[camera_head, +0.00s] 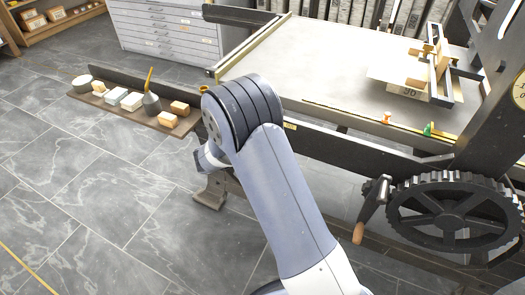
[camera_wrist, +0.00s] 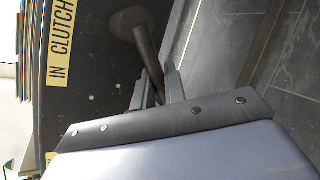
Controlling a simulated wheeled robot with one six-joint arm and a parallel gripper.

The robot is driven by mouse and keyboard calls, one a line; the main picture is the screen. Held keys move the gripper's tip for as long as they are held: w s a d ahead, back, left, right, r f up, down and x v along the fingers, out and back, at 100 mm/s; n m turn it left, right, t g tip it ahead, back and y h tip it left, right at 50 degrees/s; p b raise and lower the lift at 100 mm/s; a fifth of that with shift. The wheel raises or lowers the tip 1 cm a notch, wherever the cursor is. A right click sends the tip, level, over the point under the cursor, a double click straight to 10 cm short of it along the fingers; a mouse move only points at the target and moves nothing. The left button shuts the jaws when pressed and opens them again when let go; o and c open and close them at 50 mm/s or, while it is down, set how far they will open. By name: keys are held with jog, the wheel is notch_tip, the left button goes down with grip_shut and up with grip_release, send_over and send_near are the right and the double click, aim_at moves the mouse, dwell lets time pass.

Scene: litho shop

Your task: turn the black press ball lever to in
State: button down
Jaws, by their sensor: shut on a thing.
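The black press ball lever (camera_wrist: 148,42) shows in the wrist view as a dark rod with a rounded knob at the top, beside a dark panel (camera_wrist: 95,75). My gripper (camera_wrist: 159,80) is shut on the lever's rod below the knob, with one finger on each side. A cream label reading "IN CLUTCH" (camera_wrist: 62,42) is on the panel to the left of the lever. In the head view my own arm hides the lever, the label and the fingers.
The press bed (camera_head: 330,75) spans the upper right, with a handwheel gear (camera_head: 455,212) and wooden-handled crank (camera_head: 370,208) at lower right. A shelf (camera_head: 110,99) with blocks and pots extends left of my arm. The tiled floor at left is clear.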

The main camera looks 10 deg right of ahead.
dwell(0.4)
jog(key=c, duration=1.5)
grip_release()
jog(key=shift+c, duration=0.2)
jog(key=p+v, duration=0.2)
jog(key=v, duration=0.9)
jog(key=shift+d, duration=0.15)
jog(key=b+x, duration=0.2)
jog(key=x, duration=0.9)
